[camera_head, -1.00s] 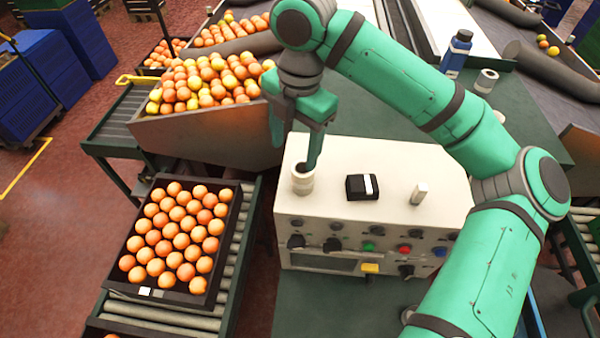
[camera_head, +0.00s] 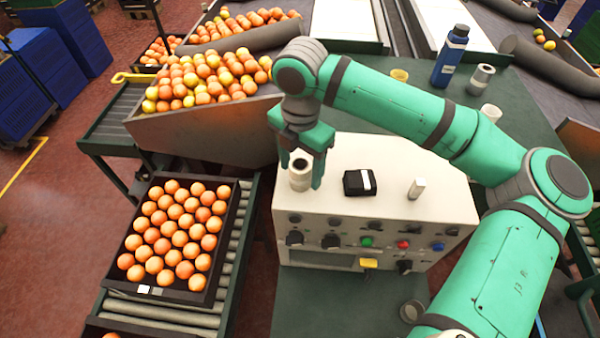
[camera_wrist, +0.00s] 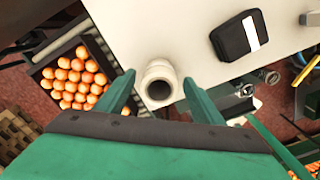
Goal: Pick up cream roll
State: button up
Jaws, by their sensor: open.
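The cream roll (camera_head: 300,176) stands upright on the left end of the cream control box (camera_head: 388,208). It has a dark hole in its top. My green gripper (camera_head: 302,174) is over it, with the fingers pointing down and one finger to the right of the roll. In the wrist view the roll (camera_wrist: 159,84) lies between the two spread fingers of my gripper (camera_wrist: 160,92), with space showing on both sides. I cannot tell exactly how far down the fingertips reach beside it.
A black device (camera_head: 360,183) and a small white upright piece (camera_head: 417,188) stand on the box. A black crate of oranges (camera_head: 207,293) is at left on rollers. A blue bottle (camera_head: 450,56) and grey roll (camera_head: 481,79) stand at back right.

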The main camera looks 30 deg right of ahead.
jog(key=shift+f, duration=0.65)
jog(key=shift+w, duration=0.1)
jog(key=c, duration=1.1)
jog(key=shift+c, duration=0.2)
jog(key=shift+r, duration=0.1)
